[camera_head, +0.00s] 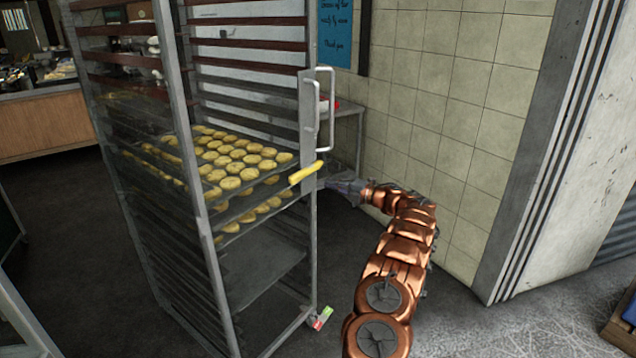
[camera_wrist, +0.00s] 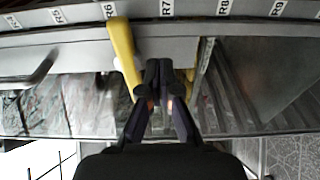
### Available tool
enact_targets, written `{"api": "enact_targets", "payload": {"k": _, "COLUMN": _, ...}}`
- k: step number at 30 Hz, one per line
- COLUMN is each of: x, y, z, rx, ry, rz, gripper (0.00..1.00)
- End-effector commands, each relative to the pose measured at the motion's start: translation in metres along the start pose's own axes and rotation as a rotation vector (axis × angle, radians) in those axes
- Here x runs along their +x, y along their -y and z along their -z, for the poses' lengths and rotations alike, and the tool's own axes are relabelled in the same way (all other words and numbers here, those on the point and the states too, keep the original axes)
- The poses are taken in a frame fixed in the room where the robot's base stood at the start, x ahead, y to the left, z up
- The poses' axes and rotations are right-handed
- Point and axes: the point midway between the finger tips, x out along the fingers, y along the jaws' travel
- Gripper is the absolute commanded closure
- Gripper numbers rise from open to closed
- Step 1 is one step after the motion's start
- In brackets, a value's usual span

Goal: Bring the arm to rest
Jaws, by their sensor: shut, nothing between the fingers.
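My arm is copper-coloured and reaches forward from the lower right in the head view. My gripper (camera_head: 332,184) is at the right post of a metal tray rack, just below and right of a yellow handle (camera_head: 306,172). In the wrist view my gripper (camera_wrist: 160,68) has its dark fingers together with nothing seen between them. The yellow handle also shows in the wrist view (camera_wrist: 124,55), just left of the fingertips. I cannot tell whether the fingers touch the handle or the rack.
The tall rack (camera_head: 310,225) holds trays of round pale pastries (camera_head: 240,165). A white bar handle (camera_head: 330,105) sits on its right post. A tiled wall (camera_head: 440,120) and a grey pillar (camera_head: 540,150) stand to the right. Open floor (camera_head: 460,325) lies at the lower right.

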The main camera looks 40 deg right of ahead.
Motion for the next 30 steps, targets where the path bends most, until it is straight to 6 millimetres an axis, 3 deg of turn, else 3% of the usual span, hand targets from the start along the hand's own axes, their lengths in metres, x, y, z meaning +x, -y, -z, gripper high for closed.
{"api": "enact_targets", "payload": {"k": 6, "x": -0.038, "y": 0.002, "z": -0.002, "rx": 0.002, "ry": 0.008, "rz": 0.002, "gripper": 1.0}}
{"api": "enact_targets", "payload": {"k": 12, "x": -0.055, "y": 0.002, "z": -0.001, "rx": 0.002, "ry": 0.004, "rz": 0.001, "gripper": 1.0}}
{"api": "enact_targets", "payload": {"k": 30, "x": -0.059, "y": 0.002, "z": -0.001, "rx": 0.003, "ry": 0.006, "rz": 0.002, "gripper": 1.0}}
